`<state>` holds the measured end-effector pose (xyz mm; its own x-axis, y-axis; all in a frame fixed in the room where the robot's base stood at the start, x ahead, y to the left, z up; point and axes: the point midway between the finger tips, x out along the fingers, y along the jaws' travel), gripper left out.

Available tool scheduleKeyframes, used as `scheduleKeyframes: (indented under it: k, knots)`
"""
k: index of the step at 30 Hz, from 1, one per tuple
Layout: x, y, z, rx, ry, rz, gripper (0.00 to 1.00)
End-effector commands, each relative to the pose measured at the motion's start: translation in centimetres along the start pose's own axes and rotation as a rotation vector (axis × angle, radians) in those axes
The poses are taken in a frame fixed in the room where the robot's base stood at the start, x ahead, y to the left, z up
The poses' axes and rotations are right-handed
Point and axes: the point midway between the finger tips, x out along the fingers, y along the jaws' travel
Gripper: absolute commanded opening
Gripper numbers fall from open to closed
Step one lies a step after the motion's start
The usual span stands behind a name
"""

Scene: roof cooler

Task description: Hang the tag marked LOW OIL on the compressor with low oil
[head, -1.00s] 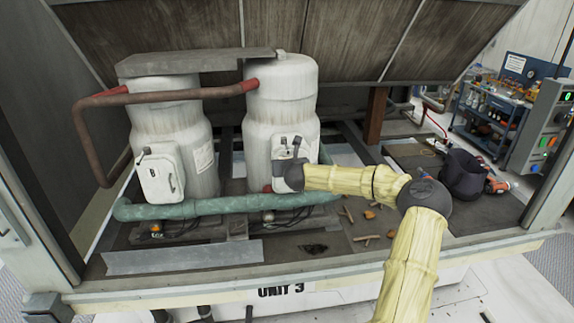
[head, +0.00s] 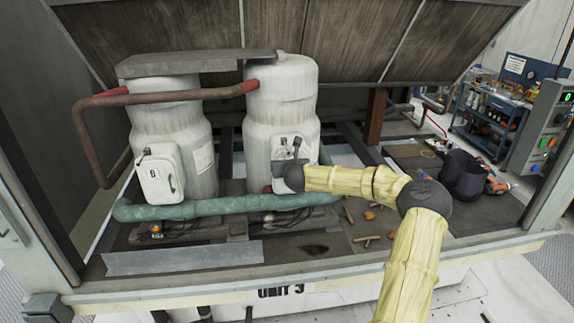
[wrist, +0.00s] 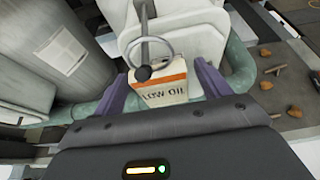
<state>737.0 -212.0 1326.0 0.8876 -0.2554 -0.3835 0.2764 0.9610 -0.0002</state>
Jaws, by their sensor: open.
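Two white compressors stand side by side in the head view, the left compressor (head: 172,120) and the right compressor (head: 281,105). My gripper (head: 287,160) is at the front of the right one, by its white box. In the wrist view my gripper (wrist: 163,88) has its two purple fingers apart. The LOW OIL tag (wrist: 163,92), white with an orange band, lies between them with its lettering readable. Its wire ring (wrist: 168,57) appears to loop around a metal rod with a dark knob (wrist: 143,73) at the box. Contact between fingers and tag cannot be told.
A teal pipe (head: 205,208) runs low across both compressors. A red-brown pipe (head: 165,97) joins them above. A blue cart (head: 485,125) stands behind.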

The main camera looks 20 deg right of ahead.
Motion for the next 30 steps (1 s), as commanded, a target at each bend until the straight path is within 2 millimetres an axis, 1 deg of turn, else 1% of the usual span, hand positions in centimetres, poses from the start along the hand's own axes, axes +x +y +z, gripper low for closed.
scheduleKeyframes:
  k: [5, 10, 30]
  knots:
    - [-0.3, 0.0, -0.1, 0.000, 0.000, 0.000, 0.76]
    - [-2.0, -0.1, -0.2, -0.002, -0.003, -0.001, 0.76]
    - [-13.4, -0.1, -0.2, -0.002, -0.003, -0.004, 0.76]
